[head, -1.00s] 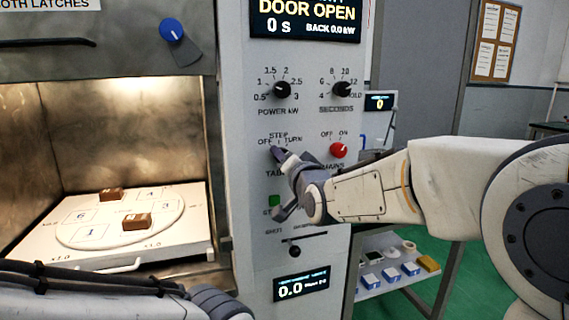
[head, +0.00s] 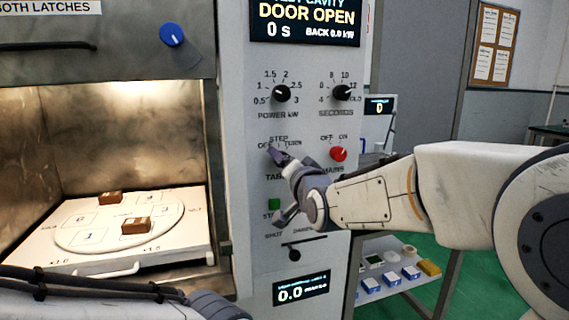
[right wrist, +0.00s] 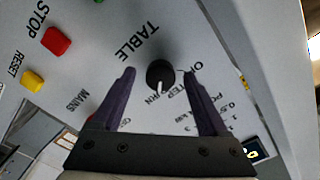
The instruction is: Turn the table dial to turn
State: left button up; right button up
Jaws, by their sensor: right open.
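The table dial (right wrist: 160,74) is a small black knob with a white pointer, below the OFF, STEP and TURN labels on the grey panel. In the right wrist view the pointer is toward the TURN label. My right gripper (right wrist: 160,76) is open, with one dark purple finger on each side of the dial; I see gaps between fingers and knob. In the head view my right gripper (head: 281,185) is in front of the panel and covers the dial. My left arm crosses the bottom left of the head view; its fingers are out of frame.
The red mains knob (head: 338,154) is right of the table dial, with power (head: 281,93) and seconds (head: 342,92) knobs above. A green button (head: 274,204) and a slider (head: 294,254) are below. The open cavity at left holds a turntable (head: 75,240) with brown blocks.

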jog(key=v, duration=1)
jog(key=shift+b, duration=0.4)
